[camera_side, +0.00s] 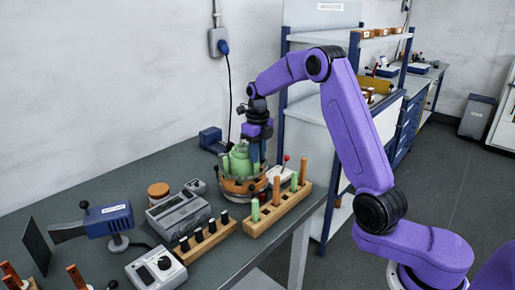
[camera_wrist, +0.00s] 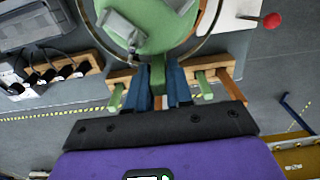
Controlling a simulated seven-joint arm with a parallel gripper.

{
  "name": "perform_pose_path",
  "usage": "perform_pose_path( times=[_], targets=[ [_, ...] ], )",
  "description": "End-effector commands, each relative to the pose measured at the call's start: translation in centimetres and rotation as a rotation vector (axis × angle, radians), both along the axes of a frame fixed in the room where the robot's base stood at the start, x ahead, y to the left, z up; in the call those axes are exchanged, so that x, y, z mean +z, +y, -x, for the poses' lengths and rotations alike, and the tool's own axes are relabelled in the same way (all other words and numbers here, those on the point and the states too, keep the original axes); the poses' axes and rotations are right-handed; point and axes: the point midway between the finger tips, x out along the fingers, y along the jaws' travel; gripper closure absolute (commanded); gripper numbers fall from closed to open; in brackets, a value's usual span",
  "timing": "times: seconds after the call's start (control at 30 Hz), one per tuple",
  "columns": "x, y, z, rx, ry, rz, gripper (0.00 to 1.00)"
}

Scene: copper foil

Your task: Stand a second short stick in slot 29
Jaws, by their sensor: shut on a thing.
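My gripper (camera_side: 256,155) points down with blue fingers at the right side of a rounded green body (camera_side: 239,160) on a round brown base (camera_side: 236,187). In the wrist view the fingers (camera_wrist: 160,95) are shut on a green short stick (camera_wrist: 157,75), whose far end overlaps the green body (camera_wrist: 165,35); I cannot tell if they touch. A wooden rack (camera_side: 262,227) holds upright green sticks (camera_side: 255,211) and orange-brown sticks (camera_side: 276,190). The rack (camera_wrist: 122,76) lies partly hidden behind my fingers in the wrist view. No slot number is readable, so slot 29 cannot be picked out.
A red-knobbed lever (camera_wrist: 270,20) sticks out beside the round base. A smaller wooden rack (camera_side: 222,232) with black-topped pieces, a grey instrument (camera_side: 178,215) and a blue tool (camera_side: 108,219) stand to the left. The table edge runs close by the stick rack.

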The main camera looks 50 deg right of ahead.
Motion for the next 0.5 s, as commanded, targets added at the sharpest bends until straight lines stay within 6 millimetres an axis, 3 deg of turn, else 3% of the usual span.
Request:
perform_pose_path(
  times=[0.5],
  targets=[
    [-0.63, 0.02, 0.05, 0.000, 0.001, 0.000, 1.00]
  ],
)
